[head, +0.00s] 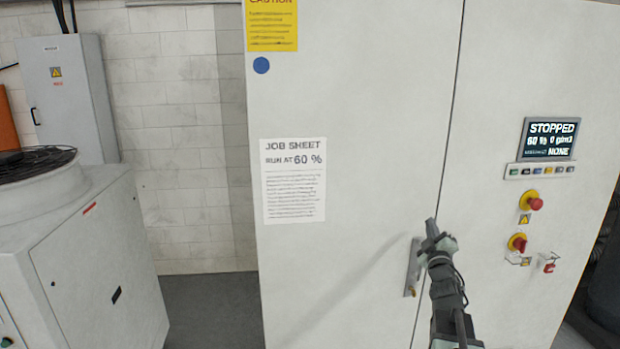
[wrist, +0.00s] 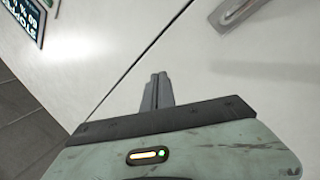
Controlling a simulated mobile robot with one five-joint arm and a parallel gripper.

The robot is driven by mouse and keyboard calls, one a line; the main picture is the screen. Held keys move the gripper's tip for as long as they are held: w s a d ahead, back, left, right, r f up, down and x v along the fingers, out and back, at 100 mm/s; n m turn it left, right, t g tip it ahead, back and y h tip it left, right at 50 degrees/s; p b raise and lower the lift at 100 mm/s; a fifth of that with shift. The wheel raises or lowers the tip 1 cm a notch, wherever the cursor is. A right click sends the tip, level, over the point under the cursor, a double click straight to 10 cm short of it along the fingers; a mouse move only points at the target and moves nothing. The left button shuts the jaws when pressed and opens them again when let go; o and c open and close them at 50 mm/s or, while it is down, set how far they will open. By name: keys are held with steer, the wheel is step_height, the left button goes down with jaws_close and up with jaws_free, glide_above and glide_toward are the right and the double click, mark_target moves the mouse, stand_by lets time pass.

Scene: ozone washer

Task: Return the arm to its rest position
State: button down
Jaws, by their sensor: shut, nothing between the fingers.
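My gripper (head: 432,226) is raised in front of the white cabinet (head: 370,120), close to the seam between its two doors and beside the door handle (head: 412,268). In the wrist view my gripper (wrist: 157,84) has its two fingers together with nothing between them. The cabinet seam runs diagonally behind the fingers there, and the handle (wrist: 236,10) shows at the top. I cannot tell from these views how far the fingertips are from the cabinet face.
A display (head: 549,139) on the right door reads STOPPED, 60 %. Below it are a red button (head: 535,203) and a red rotary switch (head: 518,243). A job sheet (head: 293,181) says run at 60 %. A fan-topped unit (head: 95,260) stands left; grey floor (head: 212,305) lies between.

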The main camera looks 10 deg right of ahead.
steer(key=w+a+f+m+g+y+b, duration=0.2)
steer(key=w+a+f+g, duration=0.1)
steer(key=a+f, duration=0.9)
steer(key=s+a+f+m+g+y+b, duration=0.1)
steer(key=s+a+f+g, duration=0.2)
steer(key=a+f, duration=0.4)
steer(key=s+a+f+m+g+y+b, duration=0.1)
steer(key=s+a+f+g, duration=0.1)
steer(key=a+f+g, duration=0.35)
steer(key=s+a+f+m+g+y, duration=0.1)
steer(key=s+a+f+m+g, duration=0.1)
steer(key=s, duration=0.8)
steer(key=s+a+f+m+g, duration=0.2)
steer(key=s+a+f+g, duration=0.2)
steer(key=s+f+g, duration=0.2)
steer(key=s+f, duration=0.2)
steer(key=s, duration=0.2)
steer(key=shift+s+a+f+y, duration=0.2)
steer(key=shift+f+y, duration=0.05)
steer(key=shift+y, duration=0.15)
